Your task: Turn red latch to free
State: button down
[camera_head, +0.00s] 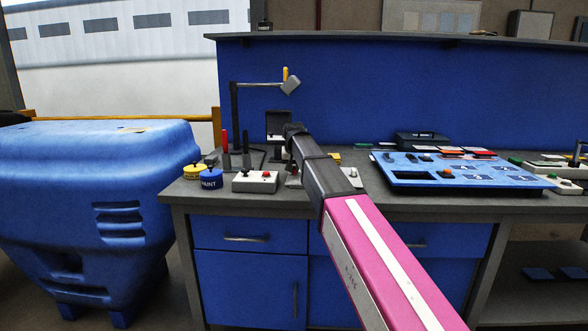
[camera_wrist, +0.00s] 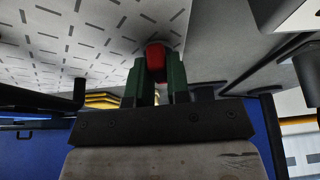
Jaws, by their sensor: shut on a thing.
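In the wrist view, my gripper (camera_wrist: 155,68) has its two dark green fingers shut on a red piece (camera_wrist: 155,55), which I take to be the red latch. Only the rounded end of the latch shows between the fingers, so I cannot tell how far it is turned. In the head view, my arm reaches over the bench towards a dark post with a beam and a grey block (camera_head: 291,85). My gripper and the latch are hidden there behind my arm.
On the grey bench (camera_head: 400,203), left of my arm, stand a red-handled tool (camera_head: 224,142), yellow and blue pots (camera_head: 211,180) and a white box with a red button (camera_head: 255,182). A blue panel tray (camera_head: 455,183) lies right. A blue bin (camera_head: 90,190) stands left.

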jog(key=n+y, duration=0.1)
jog(key=n, duration=0.3)
jog(key=shift+d+y, duration=0.1)
jog(key=shift+y, duration=0.2)
jog(key=n+g+y, duration=0.1)
jog(key=n, duration=0.3)
jog(key=shift+w+n, duration=0.1)
jog(key=shift+n, duration=0.2)
jog(key=n+g+y, duration=0.1)
jog(key=n+g, duration=0.1)
jog(key=n, duration=0.2)
jog(key=shift+w+n, duration=0.1)
jog(key=shift+n, duration=0.2)
jog(key=shift+d+n+g+y, duration=0.1)
jog(key=shift+n+g+y, duration=0.35)
jog(key=shift+n, duration=1.35)
jog(key=shift+g, duration=0.25)
jog(key=c, duration=1.1)
grip_release()
